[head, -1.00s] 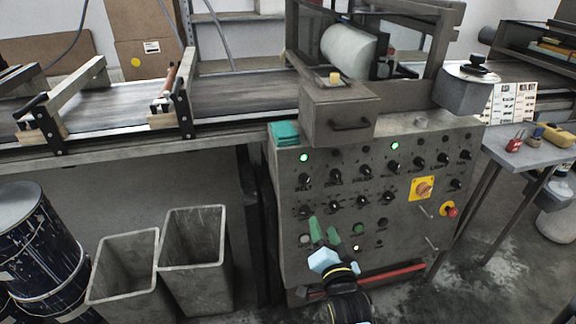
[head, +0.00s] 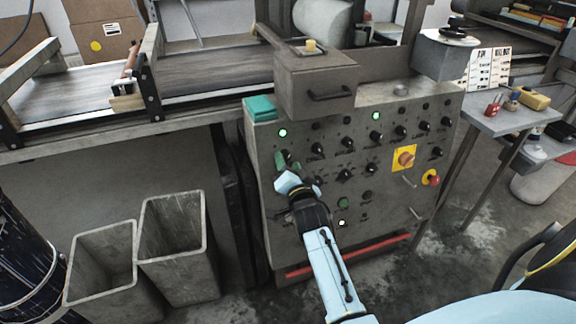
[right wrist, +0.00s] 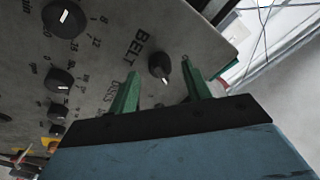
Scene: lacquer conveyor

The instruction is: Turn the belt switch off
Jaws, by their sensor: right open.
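The belt switch is a black rotary knob (right wrist: 159,66) with a white pointer mark, beside the printed word BELT in the right wrist view. It sits on the face of the grey control panel (head: 330,215). My right gripper (head: 288,160) is open at the panel's upper left, below the left green lamp (head: 282,132), and covers the knob there. In the right wrist view its two green fingers (right wrist: 160,73) stand one on each side of the knob. I cannot tell whether they touch it. My left gripper is not in view.
Other black knobs (right wrist: 60,82) lie close to the belt switch. A drawer box (head: 316,85) juts out above the panel. Two grey bins (head: 176,250) stand at left.

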